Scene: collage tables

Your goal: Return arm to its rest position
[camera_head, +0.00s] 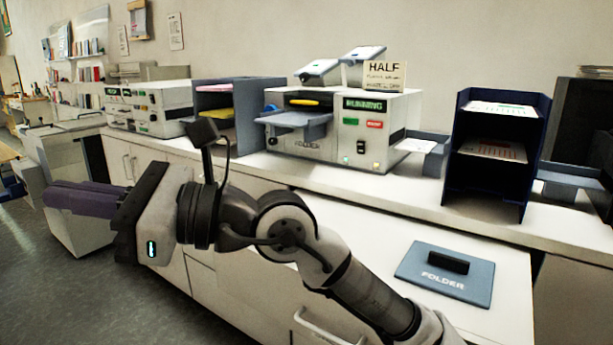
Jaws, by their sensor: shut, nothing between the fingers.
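My gripper (78,198) is at the left of the head view, in front of the white cabinets and above the floor. Its purple-grey fingers point left and are shut with nothing between them. My arm reaches from the lower right across the picture to it, bent at the middle joints. The gripper touches nothing that I can see.
A pulled-out white surface bears a blue plate marked FOLDER (447,273). On the counter stand a machine marked RUNNING (341,134), a dark blue paper rack (462,186), a grey-blue shelf unit (246,110) and another machine (150,103). Open floor (70,300) lies at lower left.

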